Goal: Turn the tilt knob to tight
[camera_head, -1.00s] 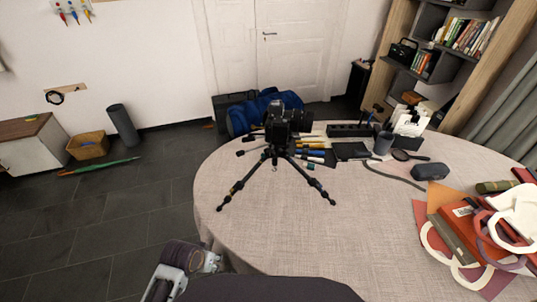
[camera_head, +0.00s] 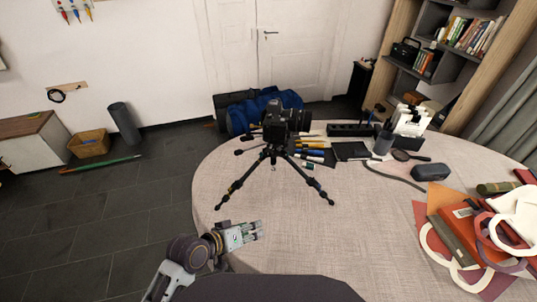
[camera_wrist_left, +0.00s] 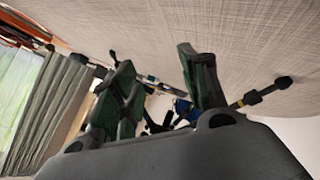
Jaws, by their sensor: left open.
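A small black tripod (camera_head: 272,157) stands upright on the round table with its legs spread. A black camera (camera_head: 284,122) is mounted on its head. Dark knobs or handles (camera_head: 241,147) stick out to the left of the head; which one is the tilt knob, and how tight it is, I cannot tell. My left gripper (camera_head: 258,230) is open and empty over the near left edge of the table, in front of the tripod and not touching it. Its fingers (camera_wrist_left: 165,90) show in the left wrist view, with tripod parts beyond them. My right gripper is not in view.
The round cloth-covered table (camera_head: 320,235) is clear in front of the tripod. Pens and markers (camera_head: 312,150), a cup (camera_head: 383,142), a grey case (camera_head: 430,172) and a pile of folders and white rings (camera_head: 480,235) lie to the right.

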